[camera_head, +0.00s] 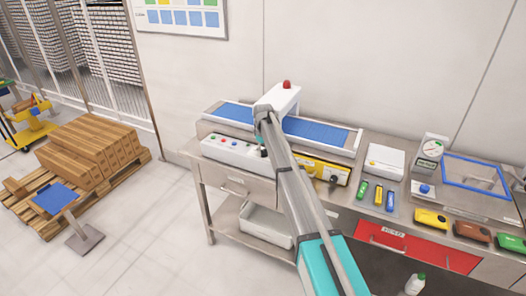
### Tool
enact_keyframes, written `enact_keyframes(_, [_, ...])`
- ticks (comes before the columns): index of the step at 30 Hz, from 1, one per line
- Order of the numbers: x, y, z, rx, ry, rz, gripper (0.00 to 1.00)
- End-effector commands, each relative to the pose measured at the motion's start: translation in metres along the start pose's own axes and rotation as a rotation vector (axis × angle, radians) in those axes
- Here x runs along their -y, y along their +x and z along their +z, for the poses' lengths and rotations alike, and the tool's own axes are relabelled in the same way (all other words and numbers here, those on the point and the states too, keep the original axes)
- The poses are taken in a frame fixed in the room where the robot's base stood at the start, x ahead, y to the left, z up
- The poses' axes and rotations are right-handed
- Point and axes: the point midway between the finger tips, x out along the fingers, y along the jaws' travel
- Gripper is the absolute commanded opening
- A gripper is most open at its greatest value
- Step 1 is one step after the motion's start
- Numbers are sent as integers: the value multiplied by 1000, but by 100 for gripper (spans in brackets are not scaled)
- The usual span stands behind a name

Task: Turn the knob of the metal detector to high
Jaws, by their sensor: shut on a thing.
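The metal detector is a white arch (277,96) with a red lamp on top, standing over a blue conveyor belt (318,131). A white control panel (228,150) with coloured buttons runs along its front left. My gripper (263,152) is small and dark in the head view, pointing down at the right end of this panel. It is shut on the knob there. The gripper and arm hide the knob, so its setting cannot be read.
A yellow box (310,166) with a dark knob sits right of my arm. Coloured handheld items, a white box (385,160) and a dial scale (431,150) stand farther right on the bench. A pallet with cartons (95,150) and a blue-topped stand (55,198) are on the left floor.

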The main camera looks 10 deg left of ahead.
Motion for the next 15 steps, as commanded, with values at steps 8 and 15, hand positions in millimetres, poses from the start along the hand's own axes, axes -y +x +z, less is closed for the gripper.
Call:
enact_keyframes(8, [-2,0,0,-2,194,3,5])
enact_keyframes(15, [-3,0,1,-2,417,3,5])
